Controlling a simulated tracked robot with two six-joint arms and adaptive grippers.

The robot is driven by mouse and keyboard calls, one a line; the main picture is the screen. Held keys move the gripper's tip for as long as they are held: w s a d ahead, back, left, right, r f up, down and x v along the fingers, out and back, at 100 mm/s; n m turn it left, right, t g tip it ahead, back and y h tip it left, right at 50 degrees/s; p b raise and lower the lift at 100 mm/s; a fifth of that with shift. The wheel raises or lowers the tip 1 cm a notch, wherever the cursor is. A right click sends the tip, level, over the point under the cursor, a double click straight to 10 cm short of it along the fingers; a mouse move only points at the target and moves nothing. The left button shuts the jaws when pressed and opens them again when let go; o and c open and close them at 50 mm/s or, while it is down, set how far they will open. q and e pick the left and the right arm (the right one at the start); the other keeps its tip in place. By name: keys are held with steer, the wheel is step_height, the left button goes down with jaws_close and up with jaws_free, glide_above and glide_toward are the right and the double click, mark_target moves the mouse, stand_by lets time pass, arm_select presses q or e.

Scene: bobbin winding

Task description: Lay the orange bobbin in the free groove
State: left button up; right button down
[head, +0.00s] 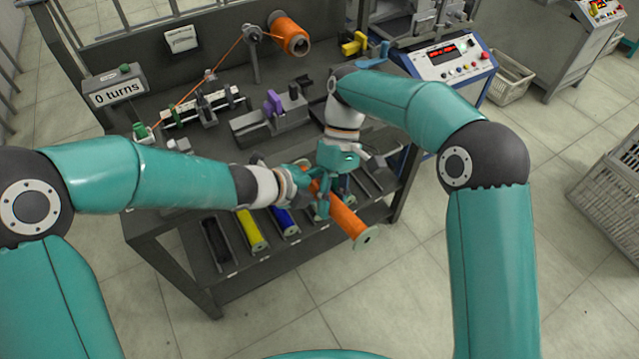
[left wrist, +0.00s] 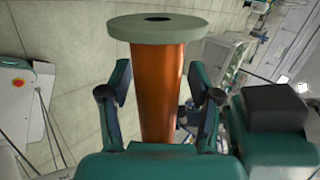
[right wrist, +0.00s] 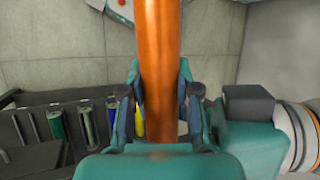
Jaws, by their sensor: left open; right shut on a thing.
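The orange bobbin (head: 346,216) with pale end flanges is held tilted in front of the bench. My right gripper (head: 324,192) is shut on it around its barrel; in the right wrist view the orange barrel (right wrist: 160,60) runs between the fingers. My left gripper (head: 298,178) is open beside the bobbin's upper end. In the left wrist view the bobbin (left wrist: 160,85) stands between its spread fingers, flange at the top.
The bench top carries a winding device with a purple part (head: 273,102), an orange spool (head: 290,36) with its thread, and a "0 turns" display (head: 113,86). A control box (head: 446,58) stands at the back right. Crates stand on the floor at right; the floor in front is clear.

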arm_select(q)
jaws_close()
arm_select(e)
steer(key=c, duration=0.7)
jaws_free()
steer(key=shift+c, duration=0.2)
